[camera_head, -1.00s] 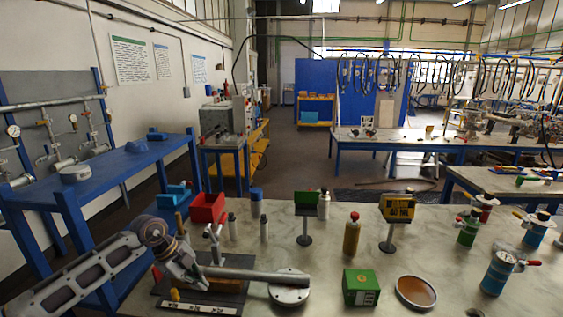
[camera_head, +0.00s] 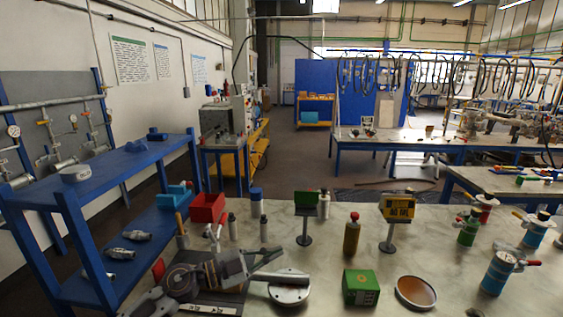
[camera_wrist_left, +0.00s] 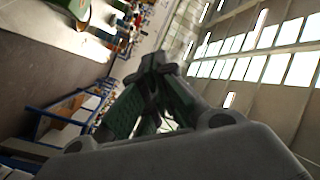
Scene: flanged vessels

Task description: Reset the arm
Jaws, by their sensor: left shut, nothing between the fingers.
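My left arm comes in from the lower left of the head view. My left gripper (camera_head: 278,254) is over the front left of the bench, above a grey pipe (camera_head: 295,277) and a round metal flange (camera_head: 290,295). Its fingers are together and hold nothing. In the left wrist view the dark green fingers (camera_wrist_left: 155,62) meet at their tips, with the room behind them. The arm and gripper hide part of the pipe and of a dark plate (camera_head: 225,299) below. My right gripper does not show.
Behind the gripper stand a red bin (camera_head: 208,208), small bottles and a green sign on a stand (camera_head: 306,203). To the right are a brown bottle (camera_head: 352,235), a green box (camera_head: 360,287), a round dish (camera_head: 416,292) and a blue vessel (camera_head: 497,272). A blue shelf (camera_head: 105,170) stands left.

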